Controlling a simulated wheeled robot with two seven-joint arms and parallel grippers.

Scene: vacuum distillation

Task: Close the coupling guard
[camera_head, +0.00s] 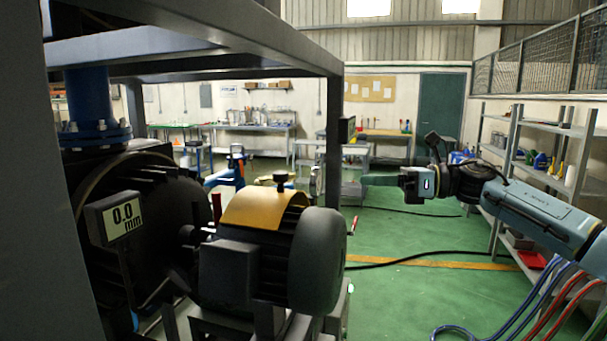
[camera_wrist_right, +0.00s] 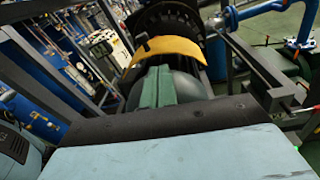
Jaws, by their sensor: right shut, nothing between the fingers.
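The coupling guard (camera_head: 262,207) is a curved yellow cover with a dark knob on top. It lies over the dark finned motor (camera_head: 325,255), and a dark shaft part shows to its left. In the right wrist view the guard (camera_wrist_right: 168,48) lies ahead of the fingers, with its dark handle at its left edge. My right gripper (camera_head: 368,181) is shut and empty, in the air to the right of the guard and apart from it in the head view. Its green fingers also show in the right wrist view (camera_wrist_right: 158,82). My left gripper is not in view.
A grey frame beam (camera_head: 240,30) and its post (camera_head: 334,130) stand around the machine. A gauge reading 0.0 mm (camera_head: 122,216) stands at left. Blue pipework (camera_head: 228,172) is behind the motor. Shelving (camera_head: 520,170) is at right, with hoses and a cable on the green floor.

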